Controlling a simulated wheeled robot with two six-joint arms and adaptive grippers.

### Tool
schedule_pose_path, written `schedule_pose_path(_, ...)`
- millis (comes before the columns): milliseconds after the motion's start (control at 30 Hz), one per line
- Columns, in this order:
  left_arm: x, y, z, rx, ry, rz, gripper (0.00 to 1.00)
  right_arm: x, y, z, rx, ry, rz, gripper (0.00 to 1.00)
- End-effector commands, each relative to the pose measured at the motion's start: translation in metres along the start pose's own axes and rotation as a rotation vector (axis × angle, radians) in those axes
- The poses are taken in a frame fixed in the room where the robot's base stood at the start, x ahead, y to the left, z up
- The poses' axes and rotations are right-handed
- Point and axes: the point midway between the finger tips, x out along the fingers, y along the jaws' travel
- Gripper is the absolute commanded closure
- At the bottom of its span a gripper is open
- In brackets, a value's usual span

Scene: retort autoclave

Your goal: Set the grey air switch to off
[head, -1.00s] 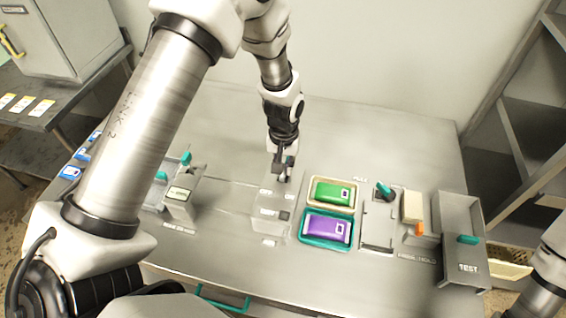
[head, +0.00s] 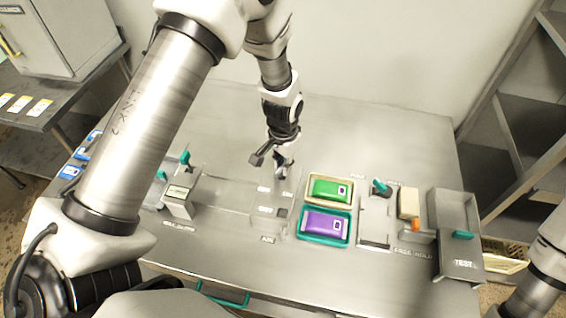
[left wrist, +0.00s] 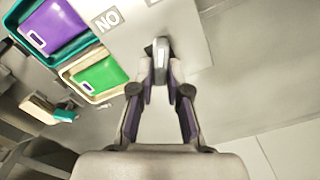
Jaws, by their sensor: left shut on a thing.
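The grey air switch's panel (head: 268,222) is on the bench top, with an "AIR" plate in front and two small label plates behind. Its small grey lever (left wrist: 161,52) shows in the left wrist view between my fingertips, beside a plate reading "ON" upside down (left wrist: 107,20). A second plate is cut off at the top edge. My left gripper (head: 280,169) is at the back of the panel. In the left wrist view, my left gripper (left wrist: 161,72) is shut on the lever. The gripper hides part of the lever in the head view. My right gripper is out of view.
Right of the air switch are a cream tray with a green pouch (head: 331,189) and a teal tray with a purple pouch (head: 325,224). Teal-handled controls stand on both sides, with a grey "TEST" box (head: 455,235) at far right. The bench behind is clear.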

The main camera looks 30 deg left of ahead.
Motion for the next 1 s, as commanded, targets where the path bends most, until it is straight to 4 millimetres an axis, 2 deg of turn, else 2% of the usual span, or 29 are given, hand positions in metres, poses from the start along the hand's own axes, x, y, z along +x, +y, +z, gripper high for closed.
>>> schedule_pose_path(300, -0.001, 0.0, -0.001, 0.004, 0.002, -0.001, 1.0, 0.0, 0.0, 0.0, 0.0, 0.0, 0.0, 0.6)
schedule_pose_path(333, -0.001, 0.0, -0.001, 0.004, 0.002, -0.001, 0.74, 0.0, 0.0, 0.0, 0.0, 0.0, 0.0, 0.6)
schedule_pose_path(367, -0.001, 0.0, -0.001, 0.003, 0.002, -0.001, 0.63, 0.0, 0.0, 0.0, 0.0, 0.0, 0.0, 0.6)
schedule_pose_path(400, -0.001, 0.0, -0.001, 0.003, 0.002, -0.001, 0.59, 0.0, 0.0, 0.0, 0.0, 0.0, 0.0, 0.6)
schedule_pose_path(667, -0.001, 0.0, 0.0, 0.002, 0.001, -0.001, 0.59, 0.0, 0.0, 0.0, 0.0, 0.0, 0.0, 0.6)
schedule_pose_path(767, -0.007, 0.0, -0.001, 0.002, 0.002, -0.001, 0.59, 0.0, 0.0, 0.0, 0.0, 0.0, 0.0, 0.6)
schedule_pose_path(867, -0.024, 0.0, -0.001, 0.002, 0.005, -0.002, 0.59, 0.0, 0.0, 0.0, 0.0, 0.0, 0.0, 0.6)
schedule_pose_path(1000, -0.06, 0.0, -0.002, 0.002, 0.006, -0.002, 0.59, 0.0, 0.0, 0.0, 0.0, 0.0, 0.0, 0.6)
